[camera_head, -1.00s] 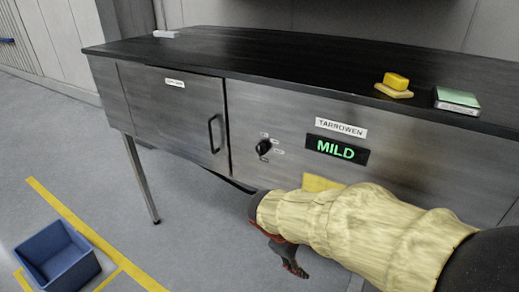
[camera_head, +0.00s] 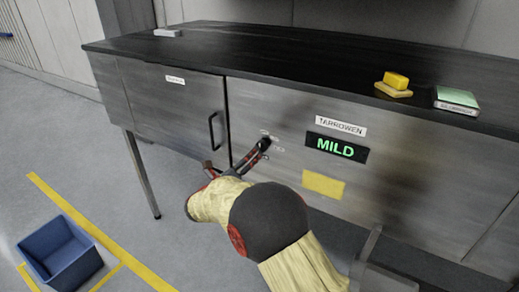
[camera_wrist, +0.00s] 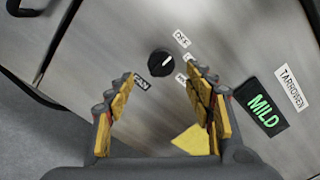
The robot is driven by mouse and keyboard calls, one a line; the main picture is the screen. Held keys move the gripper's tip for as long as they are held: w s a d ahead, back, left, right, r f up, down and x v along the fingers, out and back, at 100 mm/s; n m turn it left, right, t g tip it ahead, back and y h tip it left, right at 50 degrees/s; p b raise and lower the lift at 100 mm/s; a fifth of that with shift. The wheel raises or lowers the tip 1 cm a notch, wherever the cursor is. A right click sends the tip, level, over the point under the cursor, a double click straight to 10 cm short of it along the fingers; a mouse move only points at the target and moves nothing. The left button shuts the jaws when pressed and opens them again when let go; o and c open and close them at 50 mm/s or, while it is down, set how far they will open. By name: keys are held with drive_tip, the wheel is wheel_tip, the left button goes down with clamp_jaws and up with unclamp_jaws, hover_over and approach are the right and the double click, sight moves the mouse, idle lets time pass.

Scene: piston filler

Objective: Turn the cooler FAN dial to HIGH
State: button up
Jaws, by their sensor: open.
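The fan dial (camera_wrist: 162,63) is a round black knob with a pale pointer mark on the cooler's steel front. In the wrist view its mark points up and right, toward the small labels; I cannot tell exactly which one. Other labels are partly hidden by the right finger. My gripper (camera_wrist: 160,73) is open and empty, its fingertips apart on either side of the knob's line.
A display reading MILD (camera_head: 336,147) and a TARROWEN plate (camera_head: 341,126) are right of the dial, above a yellow patch (camera_head: 323,184). A door handle (camera_head: 214,131) is close on the left. A yellow block (camera_head: 396,80) lies on top; a blue bin (camera_head: 60,252) stands on the floor.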

sight(261, 148)
drive_tip(key=x, duration=0.7)
drive_tip(key=shift+w+d, duration=0.2)
drive_tip(key=shift+w, duration=0.05)
drive_tip(key=c, duration=1.1)
drive_tip(key=shift+c, duration=0.2)
